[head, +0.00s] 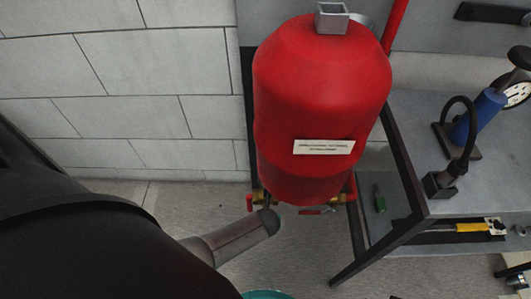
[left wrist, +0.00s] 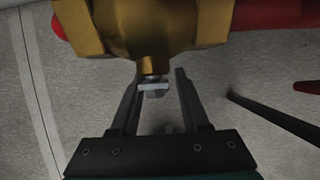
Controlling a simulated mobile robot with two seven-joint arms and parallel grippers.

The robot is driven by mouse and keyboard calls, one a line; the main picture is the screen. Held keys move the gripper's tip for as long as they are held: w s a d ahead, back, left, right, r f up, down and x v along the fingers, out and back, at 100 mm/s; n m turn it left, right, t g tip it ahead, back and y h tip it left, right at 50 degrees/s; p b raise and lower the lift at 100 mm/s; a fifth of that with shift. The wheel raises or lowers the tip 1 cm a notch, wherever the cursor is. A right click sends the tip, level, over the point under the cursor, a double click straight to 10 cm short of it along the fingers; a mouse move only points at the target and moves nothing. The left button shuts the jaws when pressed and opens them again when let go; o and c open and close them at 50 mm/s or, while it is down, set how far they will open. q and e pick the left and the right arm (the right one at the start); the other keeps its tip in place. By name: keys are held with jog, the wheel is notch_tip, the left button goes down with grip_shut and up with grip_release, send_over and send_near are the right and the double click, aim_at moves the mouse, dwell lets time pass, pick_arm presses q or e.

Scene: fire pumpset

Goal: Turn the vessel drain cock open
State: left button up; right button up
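The red vessel (head: 320,95) stands upright with a pale label on its front. Brass fittings show under it, one at the left (head: 262,197) with a small red handle end and one at the right (head: 340,198). A red lever (head: 312,212) lies between them. In the left wrist view, a brass cock body (left wrist: 150,28) fills the top, with red parts on both sides and a small metal stem and nut (left wrist: 153,88) below. My left gripper (left wrist: 154,78) is open, its fingers on either side of the stem with gaps. Its fingers are mostly hidden in the head view. My right gripper is not in view.
A dark-framed grey bench (head: 420,150) stands right of the vessel, with a blue pump and gauge (head: 490,105) on it. A yellow-handled tool (head: 473,227) lies lower. A block wall (head: 130,90) is behind. The floor below the vessel is mostly clear.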

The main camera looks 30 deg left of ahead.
pick_arm(q)
grip_shut()
dwell(1.2)
